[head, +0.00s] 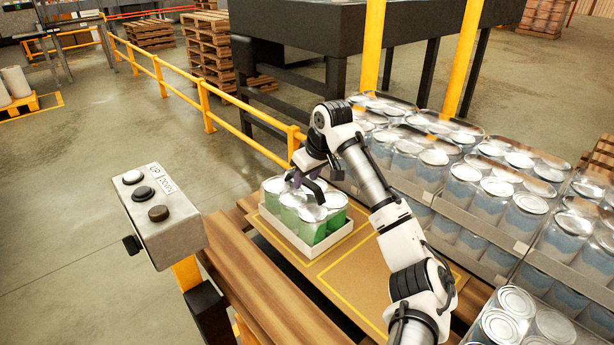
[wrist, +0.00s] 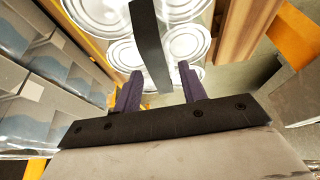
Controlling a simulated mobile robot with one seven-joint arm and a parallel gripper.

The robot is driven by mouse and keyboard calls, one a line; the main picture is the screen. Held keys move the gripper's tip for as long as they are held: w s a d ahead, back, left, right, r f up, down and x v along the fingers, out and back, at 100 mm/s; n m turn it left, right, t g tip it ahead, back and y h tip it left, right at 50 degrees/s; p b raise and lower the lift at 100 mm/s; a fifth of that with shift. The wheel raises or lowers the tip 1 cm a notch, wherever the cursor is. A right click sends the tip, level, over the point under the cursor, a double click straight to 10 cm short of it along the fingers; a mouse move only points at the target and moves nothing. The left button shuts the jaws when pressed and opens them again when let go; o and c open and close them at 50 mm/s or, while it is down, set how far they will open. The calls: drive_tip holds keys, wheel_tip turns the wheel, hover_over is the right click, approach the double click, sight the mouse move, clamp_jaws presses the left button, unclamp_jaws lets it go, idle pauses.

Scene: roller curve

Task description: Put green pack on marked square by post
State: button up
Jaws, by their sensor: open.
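The green pack (head: 312,232) is a pale tray of several silver-topped cans with green labels. It stands upright on the far left part of a cardboard sheet, by the yellow rail. Yellow lines mark the cardboard; a marked square (head: 345,285) shows bare in front of the pack, and yellow lines also show beside the tray. My gripper (head: 308,190) is over the pack, pointing down. In the wrist view its fingers (wrist: 160,75) are open above the can lids (wrist: 185,42), with a dark strip (wrist: 148,40) passing between them. I cannot tell whether the fingers touch the pack.
Blue-labelled can packs (head: 480,200) stand stacked close on the right. A control box (head: 160,215) on a yellow post stands at the left. The yellow rail (head: 205,105) and a dark conveyor frame (head: 290,50) lie behind. Wooden pallet boards (head: 260,285) show around the cardboard.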

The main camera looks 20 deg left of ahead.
drive_tip(key=b+v, duration=0.2)
drive_tip(key=v, duration=1)
